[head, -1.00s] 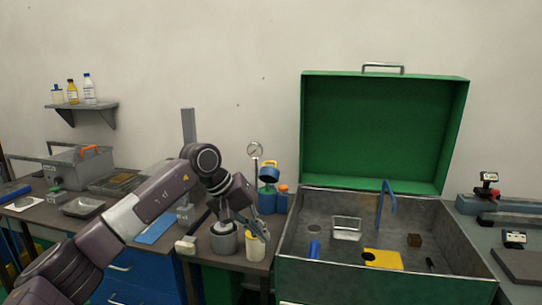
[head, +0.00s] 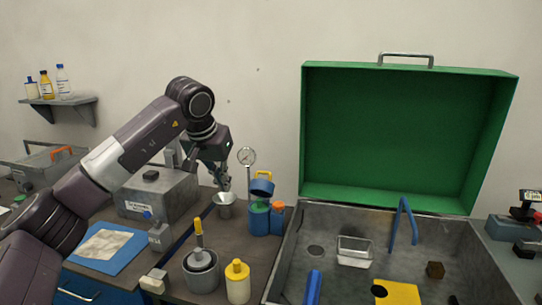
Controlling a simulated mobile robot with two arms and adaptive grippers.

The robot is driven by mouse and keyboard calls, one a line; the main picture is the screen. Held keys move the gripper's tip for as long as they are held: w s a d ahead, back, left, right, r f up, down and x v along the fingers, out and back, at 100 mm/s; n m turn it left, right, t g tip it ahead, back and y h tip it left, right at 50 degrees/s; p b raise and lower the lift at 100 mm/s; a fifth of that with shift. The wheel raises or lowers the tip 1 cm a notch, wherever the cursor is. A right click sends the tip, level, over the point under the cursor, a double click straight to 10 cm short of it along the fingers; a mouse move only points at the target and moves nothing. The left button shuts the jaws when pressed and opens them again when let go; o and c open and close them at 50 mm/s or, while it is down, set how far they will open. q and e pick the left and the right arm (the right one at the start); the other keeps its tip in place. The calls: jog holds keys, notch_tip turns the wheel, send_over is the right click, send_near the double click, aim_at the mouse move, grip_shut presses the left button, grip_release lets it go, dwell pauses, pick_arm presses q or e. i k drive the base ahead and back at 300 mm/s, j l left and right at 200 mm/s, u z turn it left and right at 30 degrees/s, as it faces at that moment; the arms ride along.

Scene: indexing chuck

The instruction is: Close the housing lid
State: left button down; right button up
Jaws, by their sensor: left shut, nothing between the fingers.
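The housing lid (head: 405,130) is a large green panel standing upright, open, at the back of the grey housing (head: 345,215). A metal handle (head: 406,56) sits on its top edge. The housing's inside is exposed. My left gripper (head: 224,184) is shut and empty, pointing down left of the lid, above or near a small metal cup (head: 224,204); I cannot tell whether it touches the cup. It is apart from the lid. My right gripper is not in view.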

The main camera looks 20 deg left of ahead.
aim_at(260, 187)
jog(key=i+j, duration=0.1)
jog(key=i, duration=1.05)
